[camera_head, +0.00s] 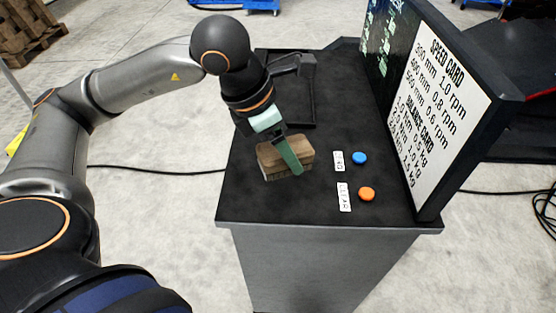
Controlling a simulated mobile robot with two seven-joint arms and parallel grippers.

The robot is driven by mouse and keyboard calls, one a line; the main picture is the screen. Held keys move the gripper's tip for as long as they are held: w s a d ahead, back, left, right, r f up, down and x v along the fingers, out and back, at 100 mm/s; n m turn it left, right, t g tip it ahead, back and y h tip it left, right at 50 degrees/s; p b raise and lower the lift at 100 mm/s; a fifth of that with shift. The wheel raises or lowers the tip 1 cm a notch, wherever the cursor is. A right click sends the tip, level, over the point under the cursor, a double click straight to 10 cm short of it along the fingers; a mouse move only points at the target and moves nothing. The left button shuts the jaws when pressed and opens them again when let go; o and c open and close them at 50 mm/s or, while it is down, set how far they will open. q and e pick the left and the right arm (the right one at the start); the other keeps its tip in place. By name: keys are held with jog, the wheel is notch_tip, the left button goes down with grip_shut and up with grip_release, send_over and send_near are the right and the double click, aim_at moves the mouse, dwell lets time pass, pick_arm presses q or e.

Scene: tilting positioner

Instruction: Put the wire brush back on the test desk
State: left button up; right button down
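The wire brush (301,149) is a brown wooden block with darker bristles along its lower edge. It is at the middle of the left part of the dark test desk (330,203), bristles down. Whether it rests on the desk or hangs just above it is hard to tell. My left gripper (285,152) comes down over the brush from above. One green finger lies across the brush's near side; the other finger is hidden, so its grip on the brush is unclear. My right gripper is out of view.
A blue button (359,158) and an orange button (367,194) with white labels sit right of the brush. A board with a speed and balance card (440,85) stands along the right edge. A dark tray-like frame (312,95) is at the back. The desk's front strip is clear.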

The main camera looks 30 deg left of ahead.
pick_arm(q)
jog(key=w+a+f, duration=0.1)
jog(key=f, duration=0.1)
jog(key=w+a+f, duration=0.2)
jog(key=a+f, duration=0.1)
jog(key=shift+w+f, duration=0.3)
jog(key=shift+w, duration=0.1)
jog(key=f, duration=0.4)
jog(key=shift+w+a, duration=0.25)
jog(key=shift+a, duration=0.05)
jog(key=shift+f, duration=0.1)
jog(key=shift+f+b, duration=0.2)
jog(key=shift+b, duration=0.2)
jog(key=o, duration=1.3)
jog(key=shift+r, duration=0.1)
